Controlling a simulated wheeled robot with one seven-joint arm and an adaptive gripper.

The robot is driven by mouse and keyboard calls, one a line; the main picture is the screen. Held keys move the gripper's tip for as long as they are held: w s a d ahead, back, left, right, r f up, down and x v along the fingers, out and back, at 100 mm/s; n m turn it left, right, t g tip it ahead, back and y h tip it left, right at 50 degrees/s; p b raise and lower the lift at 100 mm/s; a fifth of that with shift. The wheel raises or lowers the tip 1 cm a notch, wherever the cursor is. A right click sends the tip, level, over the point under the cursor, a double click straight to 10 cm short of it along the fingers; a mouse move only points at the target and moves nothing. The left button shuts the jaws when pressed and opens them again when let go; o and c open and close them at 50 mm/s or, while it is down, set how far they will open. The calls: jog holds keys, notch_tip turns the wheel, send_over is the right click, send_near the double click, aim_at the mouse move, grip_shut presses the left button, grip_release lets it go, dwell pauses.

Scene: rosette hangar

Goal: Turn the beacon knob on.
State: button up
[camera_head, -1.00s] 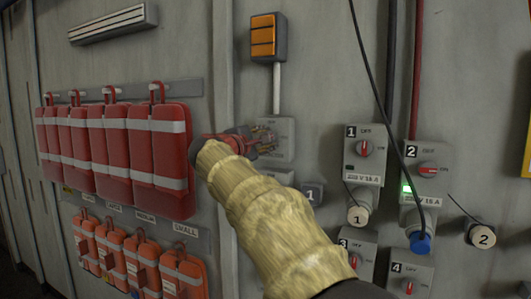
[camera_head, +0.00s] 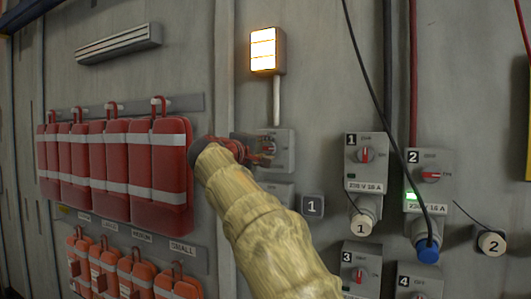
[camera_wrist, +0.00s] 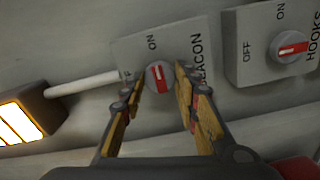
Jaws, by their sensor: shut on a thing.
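The beacon knob (camera_wrist: 156,77) is a grey dial with a red stripe on the grey BEACON box (camera_wrist: 205,62). In the wrist view its stripe points roughly toward the ON label. My gripper (camera_wrist: 159,79) is shut on the knob, with one padded finger on each side. In the head view my gripper (camera_head: 262,150) reaches the box (camera_head: 284,150) and partly hides it and the knob. The beacon lamp (camera_head: 264,50) above glows bright yellow-white, and it also shows lit in the wrist view (camera_wrist: 18,122).
The HOOKS box (camera_wrist: 266,50) with its own knob (camera_wrist: 290,47) sits close beside the BEACON box. Red packs (camera_head: 155,160) hang at the left. Numbered switch boxes (camera_head: 365,150) and cables (camera_head: 413,70) are at the right.

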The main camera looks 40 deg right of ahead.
jog(key=shift+f, duration=0.1)
jog(key=o, duration=1.1)
jog(key=shift+o, duration=0.2)
jog(key=shift+a, duration=0.1)
jog(key=v, duration=1.1)
jog(key=shift+s+a, duration=0.15)
jog(key=shift+a, duration=0.25)
